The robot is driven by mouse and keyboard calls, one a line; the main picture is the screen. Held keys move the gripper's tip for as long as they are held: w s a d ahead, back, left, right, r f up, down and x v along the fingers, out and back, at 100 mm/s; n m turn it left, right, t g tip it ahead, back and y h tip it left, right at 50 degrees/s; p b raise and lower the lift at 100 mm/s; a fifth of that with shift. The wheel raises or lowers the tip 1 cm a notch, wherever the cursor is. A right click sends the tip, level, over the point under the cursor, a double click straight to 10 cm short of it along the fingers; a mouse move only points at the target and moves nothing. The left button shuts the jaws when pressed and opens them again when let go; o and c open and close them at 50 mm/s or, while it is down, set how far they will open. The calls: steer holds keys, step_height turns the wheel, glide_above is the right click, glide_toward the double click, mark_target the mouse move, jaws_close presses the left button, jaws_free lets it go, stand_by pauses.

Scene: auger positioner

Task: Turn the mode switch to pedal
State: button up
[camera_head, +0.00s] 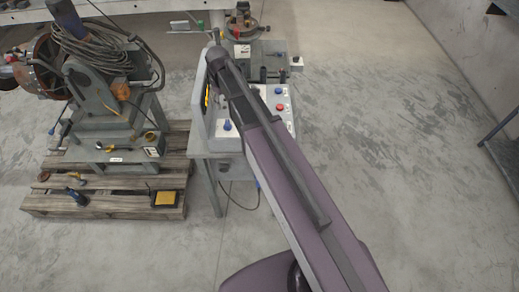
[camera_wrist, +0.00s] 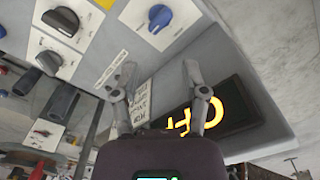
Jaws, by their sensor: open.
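The control box (camera_head: 200,115) stands on a grey metal stand, partly hidden by my arm. The labels are too small to read, so I cannot tell which knob is the mode switch. My gripper (camera_wrist: 160,74) is open and empty, its fingers spread before the box's edge and lit display, apart from the knobs. In the head view my arm hides the gripper.
A wooden pallet (camera_head: 105,205) bears a grey machine (camera_head: 105,105) with coiled cable, left of the stand. A blue knob (camera_head: 227,125) shows on the box.

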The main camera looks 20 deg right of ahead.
steer(key=s+d+f+m+b, duration=0.3)
steer(key=s+f+b, duration=0.3)
steer(key=s, duration=0.2)
steer(key=s+d+f+m+b, duration=0.3)
steer(key=s+d+f+b, duration=0.2)
steer(key=s, duration=0.4)
steer(key=shift+s+d+f+b, duration=0.25)
steer(key=shift+f+b, duration=0.55)
steer(key=shift+b, duration=0.3)
stand_by(0.9)
